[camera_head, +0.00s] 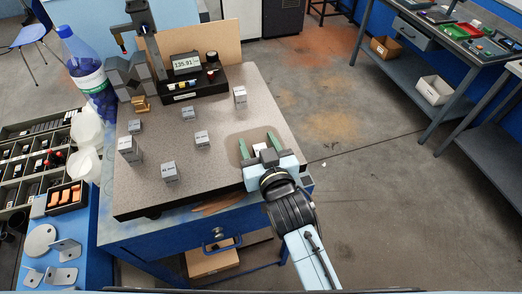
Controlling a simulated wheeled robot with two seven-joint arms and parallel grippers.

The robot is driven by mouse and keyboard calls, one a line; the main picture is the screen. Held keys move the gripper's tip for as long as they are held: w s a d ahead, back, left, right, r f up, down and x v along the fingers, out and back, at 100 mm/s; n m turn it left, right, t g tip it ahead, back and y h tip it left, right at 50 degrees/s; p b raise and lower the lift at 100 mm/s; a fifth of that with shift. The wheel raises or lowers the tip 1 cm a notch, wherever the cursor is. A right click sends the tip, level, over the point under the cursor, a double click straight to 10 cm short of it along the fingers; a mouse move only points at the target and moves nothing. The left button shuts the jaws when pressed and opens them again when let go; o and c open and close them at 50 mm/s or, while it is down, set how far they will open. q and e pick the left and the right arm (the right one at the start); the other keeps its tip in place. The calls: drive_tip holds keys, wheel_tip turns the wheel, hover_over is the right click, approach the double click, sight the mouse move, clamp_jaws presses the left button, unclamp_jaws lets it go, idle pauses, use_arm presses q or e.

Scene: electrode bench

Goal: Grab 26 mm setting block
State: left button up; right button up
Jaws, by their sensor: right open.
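Several small grey setting blocks stand apart on the speckled granite plate (226,183). One block (240,96) is at the right, others are a middle block (202,139), a back block (189,113), a front block (170,172), a larger left block (130,149) and a small left block (135,127). Their labels are too small to read surely, so I cannot tell which is 26 mm. My right gripper (259,143) is open over the plate's right side, green fingers apart, right of the middle block. A pale patch shows between its fingers; I cannot tell what it is. My left gripper is out of view.
A measuring stand (143,38) and a black display unit (188,82) stand at the plate's back. A large bottle (88,72) and parts bins (30,160) are to the left.

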clamp_jaws()
drive_tip(key=shift+r, duration=0.1)
